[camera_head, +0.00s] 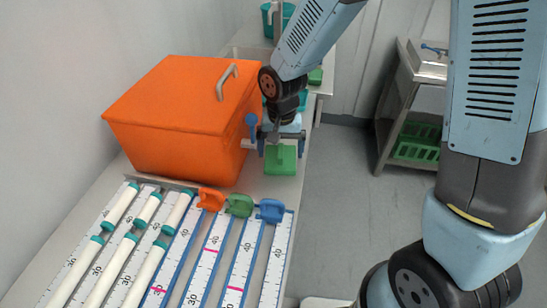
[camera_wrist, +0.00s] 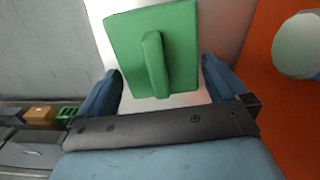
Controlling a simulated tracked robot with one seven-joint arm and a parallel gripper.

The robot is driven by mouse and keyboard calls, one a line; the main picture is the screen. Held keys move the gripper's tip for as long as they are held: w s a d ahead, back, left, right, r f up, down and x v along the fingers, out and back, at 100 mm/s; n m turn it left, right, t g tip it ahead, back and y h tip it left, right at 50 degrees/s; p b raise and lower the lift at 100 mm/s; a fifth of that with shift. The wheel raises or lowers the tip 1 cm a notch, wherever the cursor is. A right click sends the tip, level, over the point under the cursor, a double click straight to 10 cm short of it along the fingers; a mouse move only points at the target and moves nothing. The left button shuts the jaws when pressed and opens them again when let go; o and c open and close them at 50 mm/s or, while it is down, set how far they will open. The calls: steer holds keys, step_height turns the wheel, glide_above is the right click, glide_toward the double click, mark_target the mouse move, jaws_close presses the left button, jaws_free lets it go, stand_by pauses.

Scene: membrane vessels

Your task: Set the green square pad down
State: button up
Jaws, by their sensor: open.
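The green square pad (camera_head: 281,160) lies on the table beside the right side of the orange box, near the table's right edge. It has a raised green handle ridge, which shows in the wrist view on the pad (camera_wrist: 118,32). My gripper (camera_head: 277,143) is just behind and above the pad in the head view. In the wrist view my gripper (camera_wrist: 162,88) is open, with its two blue fingers apart on either side of the pad's handle. No finger appears to touch the handle. The exact height of the fingers above the table is hard to tell.
A large orange lidded box (camera_head: 180,115) stands left of my gripper. Ruled strips (camera_head: 236,262), white tubes (camera_head: 120,255) and orange, green and blue clips (camera_head: 239,205) fill the table's front. A steel stand (camera_head: 405,110) is across the floor at right.

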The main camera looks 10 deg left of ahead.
steer(key=shift+c, duration=0.5)
steer(key=c, duration=0.8)
steer(key=shift+o, duration=0.2)
steer(key=shift+r, duration=0.1)
